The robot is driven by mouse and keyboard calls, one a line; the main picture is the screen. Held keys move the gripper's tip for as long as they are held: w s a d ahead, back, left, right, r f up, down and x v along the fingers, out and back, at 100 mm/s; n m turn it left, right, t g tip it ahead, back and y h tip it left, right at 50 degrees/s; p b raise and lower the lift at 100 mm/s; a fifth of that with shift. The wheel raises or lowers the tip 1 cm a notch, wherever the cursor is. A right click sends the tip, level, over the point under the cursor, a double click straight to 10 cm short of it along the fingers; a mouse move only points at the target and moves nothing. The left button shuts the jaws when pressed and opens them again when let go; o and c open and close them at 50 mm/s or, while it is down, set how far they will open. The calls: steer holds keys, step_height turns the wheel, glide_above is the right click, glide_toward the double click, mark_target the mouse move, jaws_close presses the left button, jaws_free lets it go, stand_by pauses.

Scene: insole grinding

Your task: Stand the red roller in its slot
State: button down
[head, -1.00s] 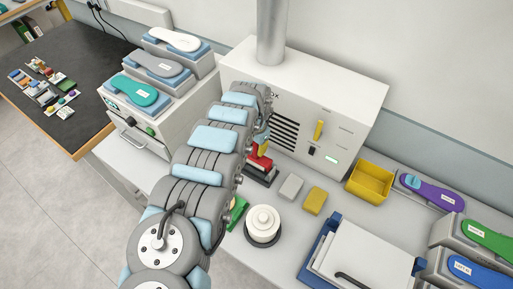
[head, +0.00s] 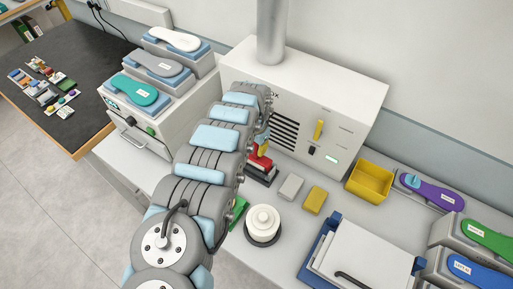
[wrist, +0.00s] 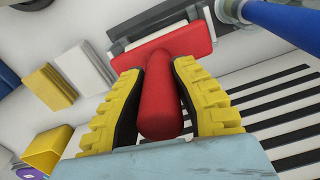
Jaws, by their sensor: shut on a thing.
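The red roller (wrist: 160,95) fills the middle of the wrist view, its handle toward the camera and its wide head (wrist: 185,42) across the far end. My gripper (wrist: 162,90) has its yellow fingers shut on the handle, one on each side. In the head view the red roller (head: 261,162) shows just past my arm, above a dark base (head: 262,178), with part of my gripper (head: 262,147) over it. A dark and grey holder (wrist: 150,22) lies right behind the roller's head in the wrist view. I cannot tell whether the roller is seated in it.
A grey block (head: 291,187) and a yellow block (head: 314,200) lie to the right. The white cabinet with dark vents (head: 350,95) stands behind. A yellow bin (head: 370,181) and a white round stand (head: 262,222) are nearby. A blue cylinder (wrist: 285,22) is close to the holder.

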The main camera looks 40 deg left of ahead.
steer(key=shift+f+b, duration=0.7)
steer(key=shift+f, duration=0.85)
stand_by(1.4)
steer(key=c, duration=0.6)
jaws_free()
steer(key=shift+r, duration=0.15)
steer(key=shift+r+p, duration=2.5)
steer(key=shift+r, duration=0.85)
